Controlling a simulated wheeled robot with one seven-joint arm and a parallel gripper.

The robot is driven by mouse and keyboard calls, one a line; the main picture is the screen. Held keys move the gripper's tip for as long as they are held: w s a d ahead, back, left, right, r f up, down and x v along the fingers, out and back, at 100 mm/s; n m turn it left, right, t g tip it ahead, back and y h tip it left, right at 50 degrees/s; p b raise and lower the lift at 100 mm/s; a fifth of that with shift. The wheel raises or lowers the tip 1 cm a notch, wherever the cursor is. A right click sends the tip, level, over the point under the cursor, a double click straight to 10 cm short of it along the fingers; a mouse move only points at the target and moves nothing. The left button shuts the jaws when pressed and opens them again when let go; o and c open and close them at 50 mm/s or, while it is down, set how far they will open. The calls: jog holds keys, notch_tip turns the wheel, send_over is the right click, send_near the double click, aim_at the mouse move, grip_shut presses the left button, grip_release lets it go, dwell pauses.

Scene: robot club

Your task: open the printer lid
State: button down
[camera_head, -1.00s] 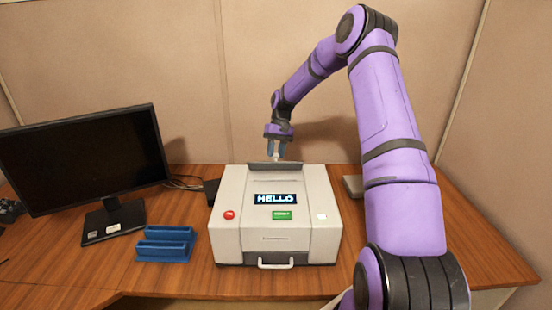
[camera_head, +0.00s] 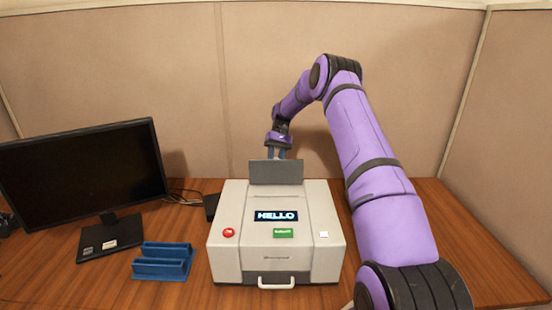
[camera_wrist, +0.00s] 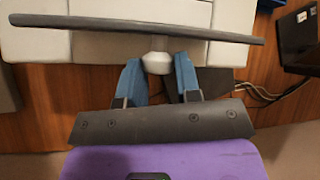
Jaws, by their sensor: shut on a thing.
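The printer (camera_head: 237,263) is a pale box on the desk with a lit HELLO screen. Its dark grey lid (camera_head: 276,173) stands raised, nearly upright, at the back of the top. In the wrist view the lid (camera_wrist: 130,28) shows almost edge-on as a thin dark strip. My gripper (camera_head: 277,154) is behind the lid. In the wrist view its blue fingers lie on both sides of a round white knob (camera_wrist: 157,63) at the lid's back and are shut on it. In the head view the lid hides the knob and the fingertips.
A black monitor (camera_head: 85,175) stands at the left, with a blue slotted holder (camera_head: 162,262) in front of it. A small black box (camera_head: 211,207) and cables lie left of the printer. A beige partition (camera_head: 120,70) closes off the back. The desk's right side is mostly clear.

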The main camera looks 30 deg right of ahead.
jog(key=shift+w+d+f, duration=0.3)
jog(key=shift+d+f, duration=0.3)
jog(key=shift+f, duration=0.25)
jog(key=shift+d, duration=0.1)
jog(key=c, duration=0.8)
grip_release()
jog(key=shift+d, duration=0.1)
jog(key=shift+r, duration=0.1)
jog(key=shift+w, duration=0.1)
jog(key=shift+r, duration=0.1)
jog(key=v, duration=1)
jog(key=shift+w+r, duration=0.15)
jog(key=shift+w, duration=0.05)
